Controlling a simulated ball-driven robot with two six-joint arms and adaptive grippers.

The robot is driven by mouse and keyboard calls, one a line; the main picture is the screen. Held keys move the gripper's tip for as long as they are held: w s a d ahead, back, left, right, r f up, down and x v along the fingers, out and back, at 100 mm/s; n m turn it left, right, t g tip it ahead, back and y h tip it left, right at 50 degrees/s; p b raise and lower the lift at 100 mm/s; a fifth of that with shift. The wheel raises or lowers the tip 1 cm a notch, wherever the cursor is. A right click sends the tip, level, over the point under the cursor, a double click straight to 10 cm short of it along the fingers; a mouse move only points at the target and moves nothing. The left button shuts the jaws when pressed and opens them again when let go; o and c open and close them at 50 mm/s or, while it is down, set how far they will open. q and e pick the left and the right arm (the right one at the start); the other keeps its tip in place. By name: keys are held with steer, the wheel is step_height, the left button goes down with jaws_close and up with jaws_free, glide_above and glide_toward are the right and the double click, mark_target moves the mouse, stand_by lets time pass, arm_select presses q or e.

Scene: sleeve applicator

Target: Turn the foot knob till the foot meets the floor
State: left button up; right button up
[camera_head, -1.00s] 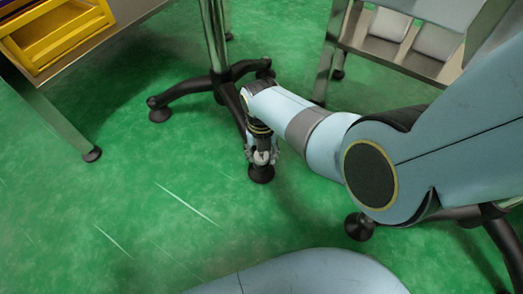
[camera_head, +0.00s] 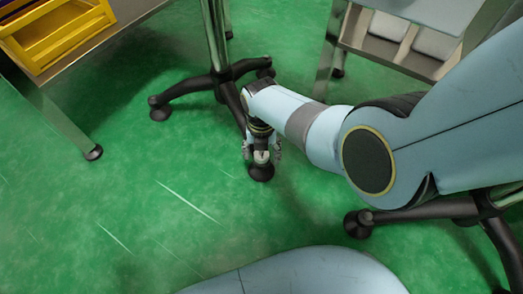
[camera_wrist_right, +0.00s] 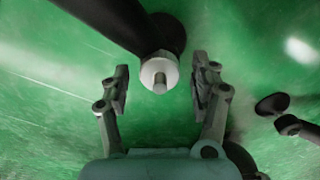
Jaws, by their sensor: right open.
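The foot knob (camera_wrist_right: 159,73) is a pale round collar with a short stud at its centre, at the end of a black leg (camera_wrist_right: 110,20) in the right wrist view. The black foot pad (camera_head: 261,174) is below it in the head view. I cannot tell whether the pad touches the floor. My right gripper (camera_head: 262,153) is over this foot, pointing down. In the right wrist view its open fingers (camera_wrist_right: 160,82) stand on either side of the knob, with a gap on both sides. My left gripper is not in view.
A pole on a black splayed base (camera_head: 218,85) stands behind, with other foot pads (camera_head: 159,112) on the green floor. A metal table with a yellow tray (camera_head: 60,35) is at upper left, and a shelf rack (camera_head: 394,48) at upper right. Floor at left is clear.

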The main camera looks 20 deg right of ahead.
mark_target(262, 154)
steer(key=shift+r, duration=3.75)
steer(key=shift+d, duration=0.1)
